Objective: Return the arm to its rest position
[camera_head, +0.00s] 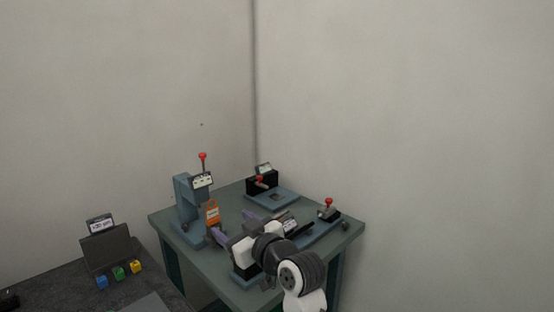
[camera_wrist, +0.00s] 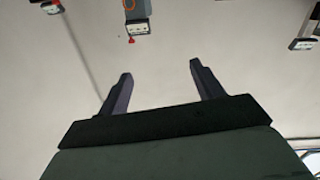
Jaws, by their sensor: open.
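My gripper (camera_wrist: 160,82) is open in the wrist view. Its two dark fingers are spread apart with nothing between them. In the head view my gripper (camera_head: 218,232) is over the green table (camera_head: 228,284), close to an orange tag (camera_head: 212,212) on the blue-grey press-like fixture (camera_head: 184,200). I cannot tell from here whether it touches the fixture. My white and dark arm reaches in from the lower right and hides part of the table.
A fixture with a black block (camera_head: 262,182) stands at the back of the table, and another with a red knob (camera_head: 328,203) is at the right. A dark side table (camera_head: 60,290) at the left holds blue, green and yellow cubes (camera_head: 118,272). Plain walls (camera_head: 400,100) rise behind.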

